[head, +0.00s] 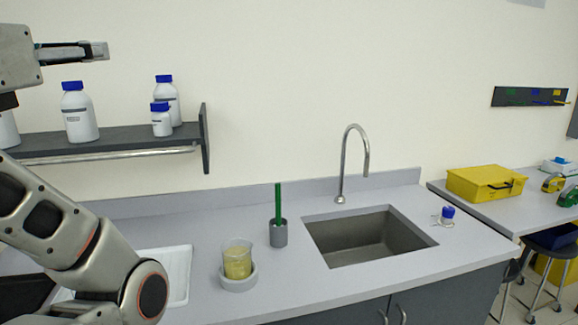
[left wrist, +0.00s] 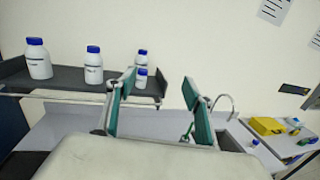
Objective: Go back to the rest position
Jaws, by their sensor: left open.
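My left gripper (head: 88,51) is at the upper left in the head view, raised above the shelf and in front of the wall. In the left wrist view my left gripper (left wrist: 160,92) has its two fingers wide apart with nothing held between them. My left arm comes in from the left edge and hides part of the counter. My right gripper is in neither view.
A dark shelf (head: 110,141) holds several white bottles with blue caps (head: 80,112). On the counter (head: 345,283) are a beaker (head: 238,259) of yellow contents on a round base, a grey holder (head: 278,233) with a green rod, and a sink (head: 365,240) with a tall faucet (head: 343,165).

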